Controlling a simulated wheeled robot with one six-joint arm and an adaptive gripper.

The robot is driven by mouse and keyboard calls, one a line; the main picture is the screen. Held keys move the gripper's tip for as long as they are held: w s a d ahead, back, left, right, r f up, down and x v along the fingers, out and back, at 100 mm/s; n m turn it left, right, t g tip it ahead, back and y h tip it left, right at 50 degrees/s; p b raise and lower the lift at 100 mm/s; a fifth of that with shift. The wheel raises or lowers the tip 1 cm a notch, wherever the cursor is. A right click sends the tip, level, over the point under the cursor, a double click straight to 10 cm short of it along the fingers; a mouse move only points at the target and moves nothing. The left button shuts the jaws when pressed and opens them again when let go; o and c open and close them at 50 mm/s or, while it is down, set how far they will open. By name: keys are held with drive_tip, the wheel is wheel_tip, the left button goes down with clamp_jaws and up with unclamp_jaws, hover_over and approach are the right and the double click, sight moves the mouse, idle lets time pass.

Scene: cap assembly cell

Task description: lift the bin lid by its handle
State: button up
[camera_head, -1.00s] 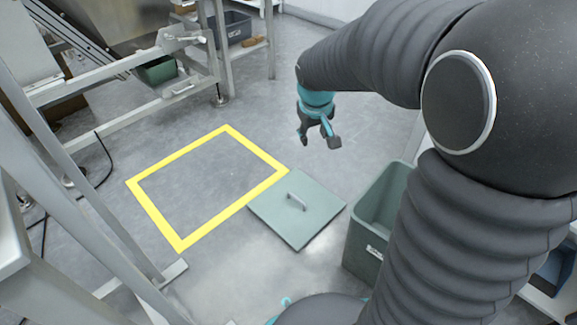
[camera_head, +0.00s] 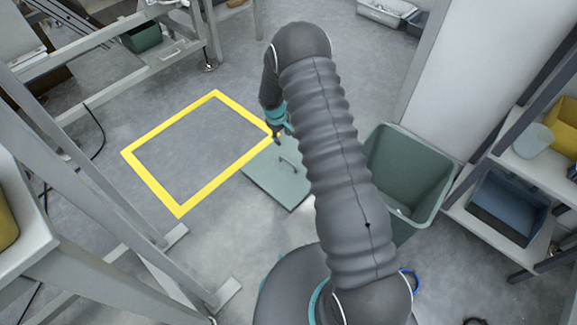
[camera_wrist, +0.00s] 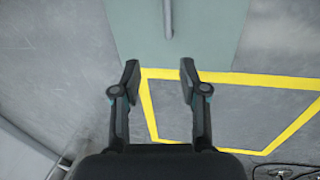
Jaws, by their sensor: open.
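The flat grey-green bin lid (camera_head: 268,180) lies on the floor, partly hidden behind my arm in the head view. Its bar handle (camera_head: 288,162) stands up from the middle. In the wrist view the lid (camera_wrist: 215,35) fills the top middle, and the handle (camera_wrist: 168,18) shows at the top edge. My gripper (camera_wrist: 159,72) is open and empty, its fingertips apart from the handle. In the head view the gripper (camera_head: 277,138) is near the lid's far corner, mostly hidden by my arm.
The open green bin (camera_head: 408,165) stands right of the lid. A yellow floor outline (camera_head: 150,180) lies left of the lid, empty inside. A shelf with a blue-grey box (camera_head: 508,205) is at the right. Metal frames (camera_head: 100,190) stand at the left.

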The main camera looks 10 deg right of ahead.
hover_over(287, 160)
drive_tip(key=a, duration=0.1)
drive_tip(key=x, duration=0.4)
drive_tip(key=s+a+x, duration=0.1)
drive_tip(key=x, duration=0.6)
drive_tip(key=shift+s+a+f, duration=0.25)
drive_tip(key=shift+a+f, duration=0.15)
drive_tip(key=shift+f, duration=0.15)
drive_tip(key=shift+s+x, duration=0.15)
drive_tip(key=shift+x, duration=1.4)
drive_tip(key=shift+s+x, duration=0.15)
drive_tip(key=shift+x, duration=1.35)
drive_tip(key=shift+d, duration=0.1)
clamp_jaws()
